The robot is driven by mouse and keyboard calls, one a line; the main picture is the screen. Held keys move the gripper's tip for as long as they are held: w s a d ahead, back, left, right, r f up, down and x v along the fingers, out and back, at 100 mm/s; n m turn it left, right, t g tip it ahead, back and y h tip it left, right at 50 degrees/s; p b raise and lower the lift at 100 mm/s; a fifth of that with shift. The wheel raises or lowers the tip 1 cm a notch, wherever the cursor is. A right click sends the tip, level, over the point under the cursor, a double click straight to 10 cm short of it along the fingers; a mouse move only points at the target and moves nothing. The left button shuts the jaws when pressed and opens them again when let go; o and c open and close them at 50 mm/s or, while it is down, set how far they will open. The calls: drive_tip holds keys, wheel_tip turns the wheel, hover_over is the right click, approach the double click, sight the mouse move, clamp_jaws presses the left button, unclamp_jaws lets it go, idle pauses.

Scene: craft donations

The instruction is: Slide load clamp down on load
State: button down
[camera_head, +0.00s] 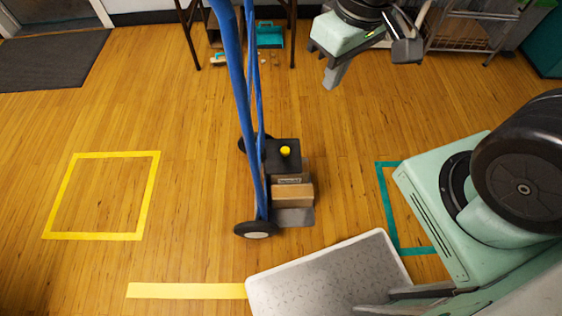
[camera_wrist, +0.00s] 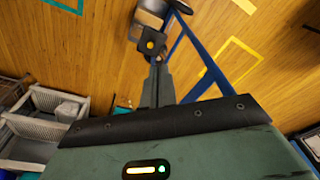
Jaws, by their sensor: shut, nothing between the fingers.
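The blue hand truck (camera_head: 240,90) stands upright mid-floor. Its load clamp (camera_head: 283,158), a black plate with a yellow knob (camera_head: 285,151), sits at the boxes' level on the truck. Cardboard boxes (camera_head: 293,195) rest on the grey toe plate (camera_head: 295,217). I cannot tell whether the clamp touches the load. My gripper (camera_head: 334,78) is shut and empty, up and right of the clamp in the head view, apart from it. In the wrist view, the shut fingers (camera_wrist: 156,75) point toward the clamp, with its yellow knob (camera_wrist: 150,45) just beyond their tips.
A grey platform with a white rim (camera_head: 262,287) lies at the front. Yellow tape (camera_head: 150,195) marks a square at left; teal tape (camera_head: 385,210) marks one at right. A wire rack (camera_head: 470,30) stands at the back right. The floor left of the truck is clear.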

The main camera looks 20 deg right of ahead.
drive_tip(key=w+d+f+m+b, duration=0.2)
drive_tip(key=w+d+f+b, duration=0.1)
drive_tip(key=f+b, duration=0.3)
drive_tip(key=w+d+f+m+b, duration=0.1)
drive_tip(key=w+d+f+b, duration=0.15)
drive_tip(key=f, duration=0.55)
drive_tip(key=m+t+h+b, duration=0.2)
drive_tip(key=m+b, duration=0.3)
approach(285, 149)
drive_tip(key=b+x, duration=0.5)
drive_tip(key=shift+w+d, duration=0.15)
drive_tip(key=shift+w, duration=0.15)
drive_tip(key=shift+f+b, duration=0.45)
drive_tip(key=shift+f, duration=0.25)
wheel_tip(285, 149, down, 20)
drive_tip(key=b, duration=0.6)
drive_tip(key=shift+b, duration=0.35)
